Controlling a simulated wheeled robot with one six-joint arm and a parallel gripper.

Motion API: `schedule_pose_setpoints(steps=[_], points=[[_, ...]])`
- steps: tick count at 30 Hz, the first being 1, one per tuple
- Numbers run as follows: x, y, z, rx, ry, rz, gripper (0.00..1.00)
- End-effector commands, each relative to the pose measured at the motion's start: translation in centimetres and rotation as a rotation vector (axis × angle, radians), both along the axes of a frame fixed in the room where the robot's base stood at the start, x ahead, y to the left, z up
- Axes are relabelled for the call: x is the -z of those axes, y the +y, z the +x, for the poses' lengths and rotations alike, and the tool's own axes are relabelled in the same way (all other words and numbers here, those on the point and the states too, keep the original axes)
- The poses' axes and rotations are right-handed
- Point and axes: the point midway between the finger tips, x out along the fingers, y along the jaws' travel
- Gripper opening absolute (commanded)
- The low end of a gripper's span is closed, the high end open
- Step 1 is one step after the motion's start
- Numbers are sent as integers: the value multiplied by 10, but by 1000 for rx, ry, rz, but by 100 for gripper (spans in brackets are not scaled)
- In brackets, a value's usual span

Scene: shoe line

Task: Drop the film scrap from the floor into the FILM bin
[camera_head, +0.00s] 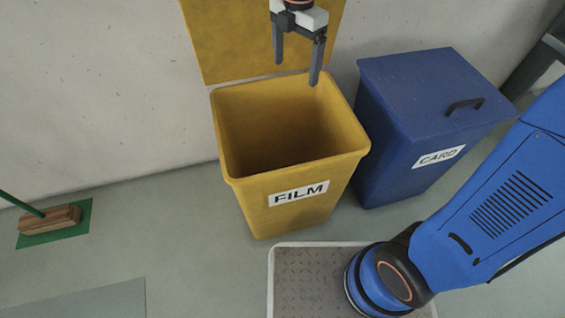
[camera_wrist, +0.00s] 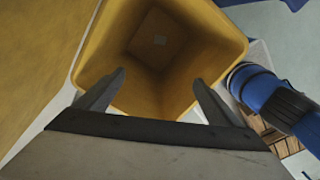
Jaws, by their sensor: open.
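The yellow FILM bin (camera_head: 287,197) stands against the wall with its lid (camera_head: 225,45) raised behind it. My gripper (camera_head: 297,70) is above the bin's back rim, fingers pointing down, open and with nothing between them. In the wrist view my gripper (camera_wrist: 159,78) spreads over the mouth of the bin (camera_wrist: 222,37). No film scrap shows on the visible floor. The head view does not show the bin's bottom.
A blue CARD bin (camera_head: 410,120) with its lid shut stands right of the FILM bin. A grey tread plate (camera_head: 310,285) lies in front. A broom head (camera_head: 48,219) rests on a green mat at left.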

Motion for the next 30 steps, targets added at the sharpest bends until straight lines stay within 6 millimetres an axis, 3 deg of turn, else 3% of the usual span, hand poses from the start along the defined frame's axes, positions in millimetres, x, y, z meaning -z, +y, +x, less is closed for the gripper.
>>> schedule_pose_setpoints(steps=[8,24,26,30], points=[[-27,0,0,0,0,0,88],[-29,-1,0,4,0,0,88],[-30,-5,-1,25,-4,2,88],[-35,-30,-11,169,-26,17,88]])
